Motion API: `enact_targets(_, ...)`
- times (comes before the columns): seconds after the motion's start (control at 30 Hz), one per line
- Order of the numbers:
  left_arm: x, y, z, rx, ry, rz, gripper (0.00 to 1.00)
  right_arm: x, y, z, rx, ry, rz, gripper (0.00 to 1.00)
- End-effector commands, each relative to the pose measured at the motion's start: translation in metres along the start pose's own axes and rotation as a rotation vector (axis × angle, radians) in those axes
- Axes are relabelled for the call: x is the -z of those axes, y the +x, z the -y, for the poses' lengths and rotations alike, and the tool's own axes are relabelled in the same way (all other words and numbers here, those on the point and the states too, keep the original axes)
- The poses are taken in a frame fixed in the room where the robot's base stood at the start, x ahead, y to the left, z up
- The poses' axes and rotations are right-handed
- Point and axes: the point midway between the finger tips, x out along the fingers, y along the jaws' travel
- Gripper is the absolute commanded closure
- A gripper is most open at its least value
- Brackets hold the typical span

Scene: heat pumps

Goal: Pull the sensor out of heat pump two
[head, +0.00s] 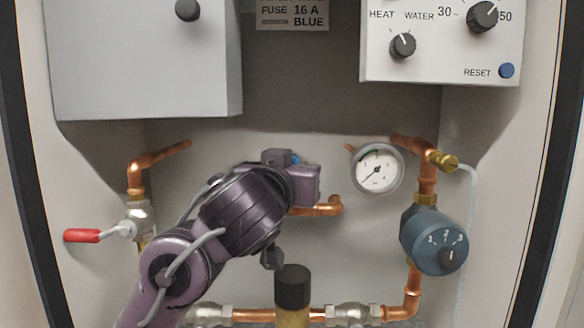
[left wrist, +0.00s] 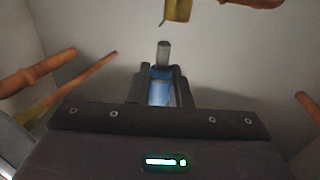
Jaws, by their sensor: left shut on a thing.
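My left gripper (head: 281,157) is in the middle of the head view, in front of the back wall of the open heat pump cabinet. In the left wrist view the gripper (left wrist: 161,88) is shut on a blue sensor (left wrist: 160,93) with a grey metal tip (left wrist: 163,54) that points away from the fingers. In the head view only a small blue bit of the sensor (head: 295,159) shows beside the gripper. A brass fitting (left wrist: 178,9) is beyond the tip in the wrist view, and a gap shows between them. My right gripper is not in view.
Copper pipes (head: 411,291) run around the gripper. A gauge (head: 377,168) and a blue dial valve (head: 434,241) are on the right. A red-handled valve (head: 82,236) is on the left. A black-capped brass cylinder (head: 292,286) stands below the gripper.

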Motion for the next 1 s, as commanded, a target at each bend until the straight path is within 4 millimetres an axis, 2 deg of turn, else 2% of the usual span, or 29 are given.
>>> enact_targets(1.0, 0.000, -0.099, -0.027, -0.001, 0.001, -0.001, 1.00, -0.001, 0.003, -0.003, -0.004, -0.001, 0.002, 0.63)
